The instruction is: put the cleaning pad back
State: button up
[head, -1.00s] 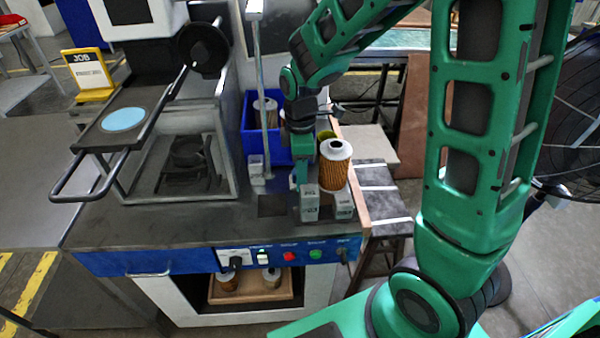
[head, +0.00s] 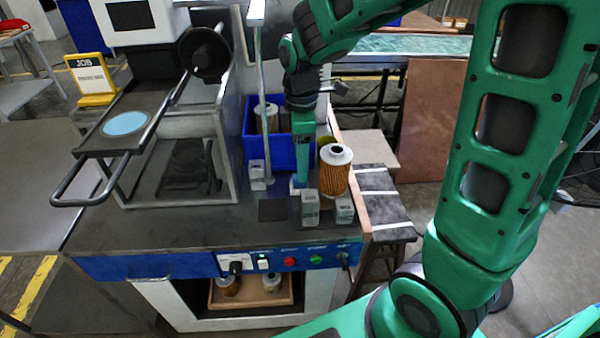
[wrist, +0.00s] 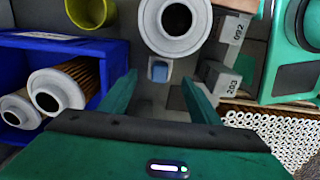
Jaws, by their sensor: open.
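A small block with a light blue face (wrist: 158,70), likely the cleaning pad, sits on the bench between and just beyond my fingertips in the wrist view. In the head view it shows as a pale blue patch (head: 297,189) below my gripper, partly hidden by it. My gripper (wrist: 160,79) is open, with nothing between its fingers, and points down at the bench. It also shows in the head view (head: 300,180), left of a tall orange pleated filter cartridge with a white cap (head: 335,170). I cannot tell whether a fingertip touches the block.
Grey numbered blocks (head: 310,207) stand close to the cartridge. A blue bin (head: 262,152) with cartridges is behind and left. A dark square (head: 272,210) lies on the bench. A yellow-green cup (wrist: 88,10) is near the bin. The bench front left is clear.

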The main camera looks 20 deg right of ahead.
jog(key=shift+r, duration=2.75)
